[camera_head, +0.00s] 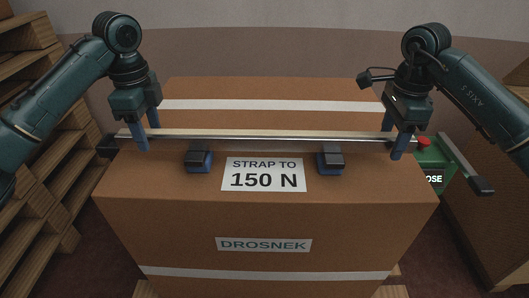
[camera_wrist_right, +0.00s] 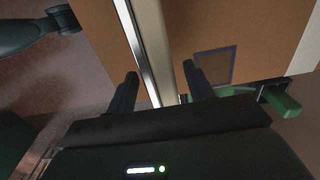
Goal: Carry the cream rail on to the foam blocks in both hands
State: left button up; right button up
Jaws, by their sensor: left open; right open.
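The long cream rail (camera_head: 265,134) runs left to right across the brown carton in the head view, behind two dark blocks with blue lower parts, which look like the foam blocks: the left one (camera_head: 199,160) and the right one (camera_head: 330,161). Whether the rail touches the carton top is unclear. My left gripper (camera_head: 148,128) is open, its fingers on either side of the rail near its left end. My right gripper (camera_head: 393,136) is open around the rail near its right end. In the right wrist view the rail (camera_wrist_right: 146,45) passes between the open fingers (camera_wrist_right: 160,88).
The large carton (camera_head: 265,215) carries white bands and a "STRAP TO 150 N" label (camera_head: 263,174). A green box (camera_head: 433,160) with a red button and a dark-ended lever (camera_head: 466,166) stands at the right. Wooden racks (camera_head: 40,190) stand at the left.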

pick_arm(q)
notch_tip(320, 180, up, 10)
pick_arm(e)
notch_tip(320, 180, up, 12)
dwell(0.8)
pick_arm(q)
jog(key=shift+r, duration=0.1)
